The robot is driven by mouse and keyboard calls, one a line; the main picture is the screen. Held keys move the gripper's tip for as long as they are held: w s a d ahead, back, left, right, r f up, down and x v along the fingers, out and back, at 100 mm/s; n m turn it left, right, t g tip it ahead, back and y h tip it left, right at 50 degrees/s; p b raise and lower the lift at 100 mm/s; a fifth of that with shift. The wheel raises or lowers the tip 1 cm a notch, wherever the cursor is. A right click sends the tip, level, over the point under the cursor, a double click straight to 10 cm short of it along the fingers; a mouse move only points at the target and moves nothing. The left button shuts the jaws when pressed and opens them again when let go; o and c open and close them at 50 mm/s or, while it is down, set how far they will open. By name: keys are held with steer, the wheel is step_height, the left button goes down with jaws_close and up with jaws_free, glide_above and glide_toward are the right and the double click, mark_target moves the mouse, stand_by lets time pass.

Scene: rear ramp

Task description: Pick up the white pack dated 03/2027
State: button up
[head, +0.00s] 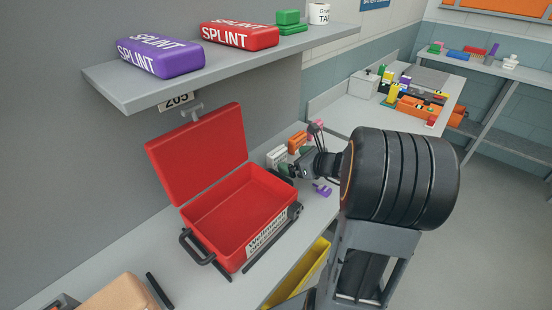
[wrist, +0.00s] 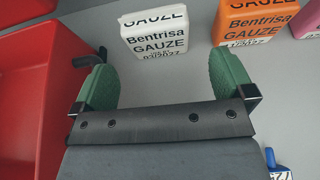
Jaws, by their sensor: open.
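A white gauze pack (wrist: 155,36) stands at the top of the wrist view, marked "Bentrisa GAUZE", with a small date at its lower edge that seems to read 03/2027. In the head view the white pack (head: 276,157) is on the counter just right of the red case. My gripper (wrist: 163,76) is open, its green fingertips apart with nothing between them. The pack lies ahead of the gap between the fingertips, and I see no contact. In the head view my gripper (head: 291,172) is low over the counter, partly hidden by my arm.
An orange gauze pack (wrist: 256,22) stands right of the white one, with a pink pack (wrist: 307,22) beyond. The open red case (head: 228,215) is close on the left. A purple item (head: 322,190) and a blue item (wrist: 278,168) lie nearby. A shelf (head: 215,64) overhangs.

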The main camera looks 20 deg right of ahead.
mark_target(281, 159)
steer(key=shift+x, duration=3.35)
steer(key=shift+a, duration=0.15)
steer(key=c, duration=0.8)
